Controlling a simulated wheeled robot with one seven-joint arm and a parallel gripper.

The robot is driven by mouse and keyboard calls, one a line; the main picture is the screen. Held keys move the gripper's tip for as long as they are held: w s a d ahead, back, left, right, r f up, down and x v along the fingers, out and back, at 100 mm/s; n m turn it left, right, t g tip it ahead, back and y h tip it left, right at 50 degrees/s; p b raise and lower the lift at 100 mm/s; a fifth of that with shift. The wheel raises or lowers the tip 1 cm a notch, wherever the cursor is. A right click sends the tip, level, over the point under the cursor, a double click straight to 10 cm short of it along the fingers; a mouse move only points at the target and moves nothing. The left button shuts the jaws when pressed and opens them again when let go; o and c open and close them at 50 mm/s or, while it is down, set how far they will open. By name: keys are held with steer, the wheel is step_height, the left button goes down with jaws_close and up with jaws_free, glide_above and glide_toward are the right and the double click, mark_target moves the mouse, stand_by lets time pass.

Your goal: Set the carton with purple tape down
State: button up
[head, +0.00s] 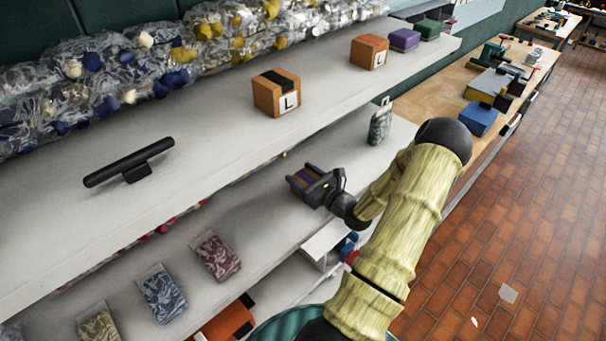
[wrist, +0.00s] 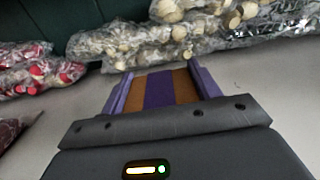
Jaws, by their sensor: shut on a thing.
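The carton with purple tape (wrist: 158,88) is brown-orange with a purple band down its middle. In the wrist view it sits between the two purple fingers of my gripper (wrist: 160,76), which is shut on it. In the head view the carton (head: 299,184) and my gripper (head: 312,182) are over the lower shelf (head: 265,205), right of centre, under the level of the upper shelf. I cannot tell whether the carton's underside touches the shelf. My gripper's body hides the carton's near end.
Clear bags of parts (wrist: 205,40) line the back in the wrist view. A grey-green packet (head: 379,124) stands right of the carton; a red packet (head: 216,256) and a blue packet (head: 162,293) are at left. The upper shelf (head: 215,130) holds a carton with black tape (head: 276,93).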

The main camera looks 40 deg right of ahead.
steer(key=shift+f, duration=0.2)
steer(key=o, duration=1.2)
steer(key=shift+r, duration=0.1)
steer(key=shift+r, duration=0.2)
steer(key=s+b, duration=0.1)
steer(key=s, duration=0.2)
steer(key=s+b, duration=0.2)
steer(key=s, duration=0.2)
steer(key=s+d+b, duration=0.1)
steer(key=s, duration=0.3)
steer(key=shift+f, duration=0.2)
steer(key=shift+s+r, duration=0.1)
steer(key=shift+s, duration=0.4)
